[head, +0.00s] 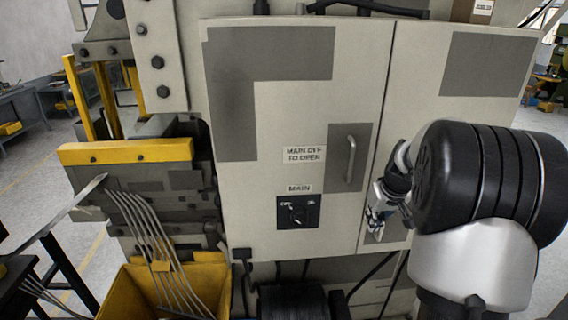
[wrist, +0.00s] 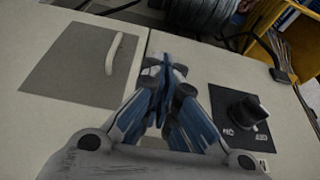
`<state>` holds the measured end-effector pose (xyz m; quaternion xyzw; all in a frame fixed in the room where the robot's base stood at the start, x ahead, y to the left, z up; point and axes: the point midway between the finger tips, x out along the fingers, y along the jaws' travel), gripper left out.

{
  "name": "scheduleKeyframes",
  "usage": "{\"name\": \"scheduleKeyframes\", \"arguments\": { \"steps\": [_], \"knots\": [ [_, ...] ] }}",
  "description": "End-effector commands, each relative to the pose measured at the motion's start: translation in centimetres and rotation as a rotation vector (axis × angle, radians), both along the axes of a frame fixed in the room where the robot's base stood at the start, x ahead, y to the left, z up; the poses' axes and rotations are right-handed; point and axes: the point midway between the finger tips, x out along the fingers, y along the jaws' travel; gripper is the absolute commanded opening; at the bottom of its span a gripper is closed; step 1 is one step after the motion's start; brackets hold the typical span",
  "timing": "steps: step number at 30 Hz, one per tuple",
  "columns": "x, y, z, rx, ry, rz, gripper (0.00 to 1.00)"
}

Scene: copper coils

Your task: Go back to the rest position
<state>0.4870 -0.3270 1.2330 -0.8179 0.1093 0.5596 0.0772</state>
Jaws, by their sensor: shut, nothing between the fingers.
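My gripper (head: 376,222) is in front of the lower part of the cabinet's right door in the head view, right of the door handle. In the wrist view my gripper (wrist: 163,70) has its blue and grey fingers together, with nothing between them. The cabinet (head: 270,120) is beige with grey panels, and both its doors look closed. The black main switch (head: 298,211) sits low on the left door, and it also shows at the right of the wrist view (wrist: 245,110). The door handle (head: 349,158) also shows in the wrist view (wrist: 115,52).
A yellow bin (head: 118,292) stands at the lower left, with several metal strips (head: 150,235) running down into it. A yellow bar (head: 125,151) crosses the machine at the left. Workbenches stand on the open floor (head: 50,155) at far left.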

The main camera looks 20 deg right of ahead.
Motion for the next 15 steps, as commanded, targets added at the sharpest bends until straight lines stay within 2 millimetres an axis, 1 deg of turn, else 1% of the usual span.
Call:
{"name": "scheduleKeyframes", "arguments": {
  "steps": [4,5,7,8,11,12,14,15],
  "knots": [
    [0.0,0.4,0.2,-0.001,-0.001,0.004,0.00],
    [0.0,0.9,0.4,-0.001,-0.002,0.007,0.00],
    [-0.1,2.7,1.1,-0.003,-0.004,0.021,0.00],
    [-0.3,3.9,1.5,-0.004,-0.005,0.031,0.00],
    [-1.5,9.1,3.2,-0.005,-0.009,0.067,0.00],
    [-2.3,11.5,3.8,-0.005,-0.010,0.083,0.00],
    [-3.9,15.0,4.4,-0.004,-0.011,0.107,0.00],
    [-5.2,17.1,4.7,-0.006,-0.011,0.122,0.00]
  ]
}}
